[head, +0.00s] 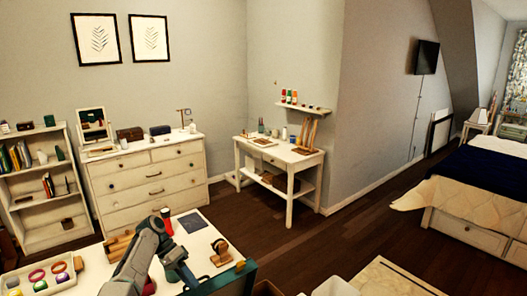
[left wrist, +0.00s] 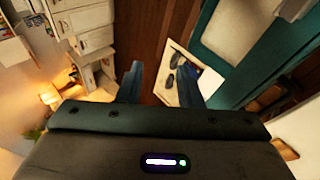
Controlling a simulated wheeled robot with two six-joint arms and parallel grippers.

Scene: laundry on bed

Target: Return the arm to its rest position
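My left arm (head: 145,256) comes up from the bottom edge in the head view, bent over a white table (head: 199,238). My left gripper (head: 187,277) points down near the table's front right part. In the left wrist view its two blue fingers (left wrist: 159,80) stand apart with nothing between them, so it is open and empty. My right arm and gripper show in neither view.
On the table lie a tray of coloured rolls (head: 41,281), a red cup (head: 167,221), a dark flat sheet (head: 193,222) and a wooden item (head: 221,252). A teal edge (head: 226,282) is close to the gripper. Dark floor (head: 300,248) lies beyond.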

